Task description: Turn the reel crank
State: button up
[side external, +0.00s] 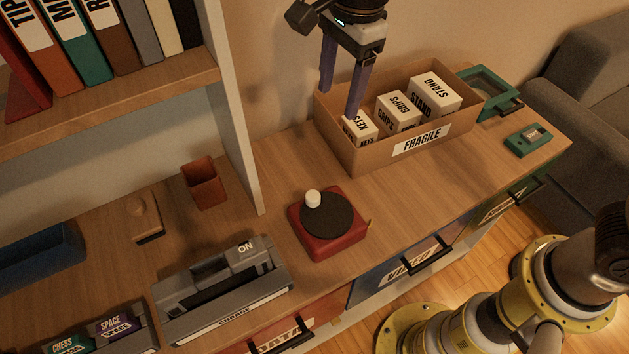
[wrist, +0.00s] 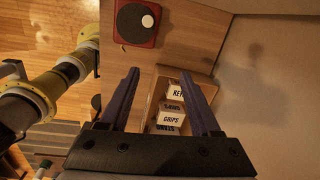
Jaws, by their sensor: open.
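The reel is a red square base (side external: 325,243) with a round black disc (side external: 327,215) on top, standing on the wooden desk. A white knob (side external: 313,199), the crank handle, stands up near the disc's edge. In the wrist view the black disc (wrist: 136,21) is at the top, with the white knob (wrist: 148,21) at its right side. My gripper (side external: 340,95) is open and empty, with its two purple fingers pointing down above the left end of the cardboard box. It is apart from the reel, up and to the right of it. The fingers (wrist: 168,88) also show spread in the wrist view.
A cardboard box (side external: 359,161) marked FRAGILE holds several white boxes. A grey console (side external: 219,290) marked ON, a red cup (side external: 204,183) and a wooden piece (side external: 146,219) lie left of the reel. A shelf upright (side external: 233,110) stands behind it. Bare desk separates reel and box.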

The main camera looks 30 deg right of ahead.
jog(key=n+g, duration=0.1)
send_near(314, 195)
jog(key=shift+h, duration=0.3)
jog(key=f, duration=0.8)
jog(key=shift+a+f, duration=0.25)
jog(key=shift+f, duration=0.15)
grip_shut()
